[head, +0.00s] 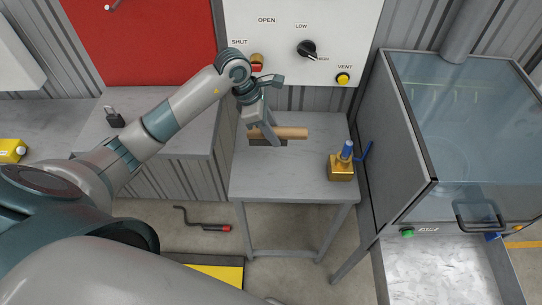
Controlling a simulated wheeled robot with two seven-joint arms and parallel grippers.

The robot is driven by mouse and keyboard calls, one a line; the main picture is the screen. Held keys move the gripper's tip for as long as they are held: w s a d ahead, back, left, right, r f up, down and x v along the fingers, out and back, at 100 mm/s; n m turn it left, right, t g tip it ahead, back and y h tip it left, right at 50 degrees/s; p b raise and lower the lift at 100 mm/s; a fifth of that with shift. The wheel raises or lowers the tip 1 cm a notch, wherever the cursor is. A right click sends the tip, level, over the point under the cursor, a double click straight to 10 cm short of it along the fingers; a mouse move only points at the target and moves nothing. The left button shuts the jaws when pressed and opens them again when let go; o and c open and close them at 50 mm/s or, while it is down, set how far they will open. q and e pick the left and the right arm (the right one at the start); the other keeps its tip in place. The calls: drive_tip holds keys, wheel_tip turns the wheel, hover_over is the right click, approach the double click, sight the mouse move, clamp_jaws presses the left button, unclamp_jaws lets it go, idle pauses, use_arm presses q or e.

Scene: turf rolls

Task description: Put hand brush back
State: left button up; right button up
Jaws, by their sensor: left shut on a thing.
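The hand brush (289,134) has a light wooden body with a dark part under its left half. It is over the grey table (262,185) in the middle of the head view. My left gripper (263,133) reaches down from above and is shut on the brush near its left end. The fingers hide part of the brush. I cannot tell whether the brush touches the table top. My right gripper is not in view.
A brass block with a blue handle (341,167) stands on the table's right side. A glass-topped cabinet (400,150) borders the right. A control panel (285,40) is behind. A padlock (114,117) sits on the left bench. A black bar (200,225) lies on the floor.

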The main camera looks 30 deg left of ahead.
use_arm(q)
drive_tip(key=shift+w+f+p, duration=0.1)
drive_tip(key=shift+f+p, duration=0.25)
drive_tip(key=shift+f, duration=0.3)
wheel_tip(320, 180, down, 4)
drive_tip(key=shift+f+p, duration=0.2)
drive_tip(key=shift+p, duration=0.75)
drive_tip(key=shift+f, duration=0.35)
wheel_tip(320, 180, down, 2)
drive_tip(key=shift+f+p, duration=0.25)
drive_tip(key=shift+p, duration=0.4)
drive_tip(key=shift+f, duration=0.55)
